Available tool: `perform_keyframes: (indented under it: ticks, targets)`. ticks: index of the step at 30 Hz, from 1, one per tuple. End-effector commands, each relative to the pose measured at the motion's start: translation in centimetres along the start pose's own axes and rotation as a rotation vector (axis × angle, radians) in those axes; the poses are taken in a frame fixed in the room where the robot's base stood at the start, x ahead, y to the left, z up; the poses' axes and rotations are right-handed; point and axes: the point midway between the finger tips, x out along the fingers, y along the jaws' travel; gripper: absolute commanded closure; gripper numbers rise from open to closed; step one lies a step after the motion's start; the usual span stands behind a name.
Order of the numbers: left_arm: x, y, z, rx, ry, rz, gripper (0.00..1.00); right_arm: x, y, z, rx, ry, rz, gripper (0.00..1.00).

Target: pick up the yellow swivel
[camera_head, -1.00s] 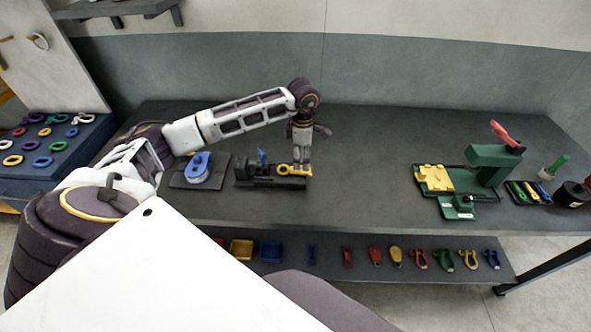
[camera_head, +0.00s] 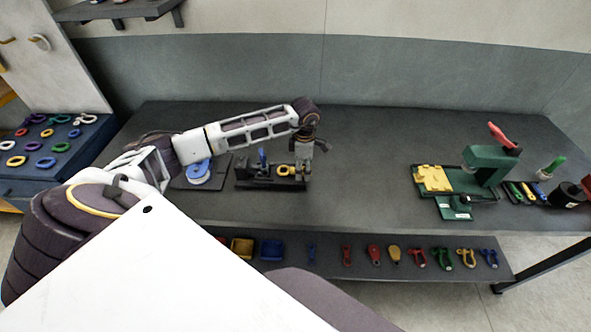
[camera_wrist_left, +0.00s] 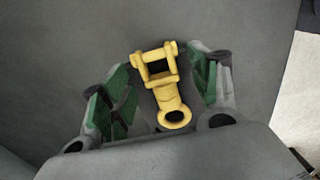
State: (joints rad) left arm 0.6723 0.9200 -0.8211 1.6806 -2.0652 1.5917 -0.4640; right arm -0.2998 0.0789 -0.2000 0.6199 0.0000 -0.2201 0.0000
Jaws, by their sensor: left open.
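The yellow swivel (camera_head: 285,170) shows at the right end of a black fixture (camera_head: 256,184) on the bench, partly hidden by my left gripper (camera_head: 300,176). In the left wrist view the yellow swivel (camera_wrist_left: 161,86) lies between the two green-padded fingers of my left gripper (camera_wrist_left: 160,92), its forked end away from the palm and its ring end nearer. The fingers are spread, with a gap on each side of it. I cannot tell whether the swivel touches the fixture. My right gripper is out of view.
A blue pulley-like part (camera_head: 198,172) on a dark plate stands left of the fixture. A green press (camera_head: 488,165) with a yellow block (camera_head: 433,178) stands at the right. The bench middle is clear.

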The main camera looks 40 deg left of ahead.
Motion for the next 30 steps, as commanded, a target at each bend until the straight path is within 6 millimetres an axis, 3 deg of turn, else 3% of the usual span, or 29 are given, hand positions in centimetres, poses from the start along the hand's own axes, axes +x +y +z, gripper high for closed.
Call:
perform_keyframes:
  ticks: [16, 30]
  targets:
    - [0.47, 0.00, -0.02, 0.000, 0.000, 0.000, 0.39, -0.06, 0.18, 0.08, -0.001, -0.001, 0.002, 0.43]
    - [0.45, 0.00, -0.02, 0.000, 0.000, 0.000, 0.98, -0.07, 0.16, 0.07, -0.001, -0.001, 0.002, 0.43]
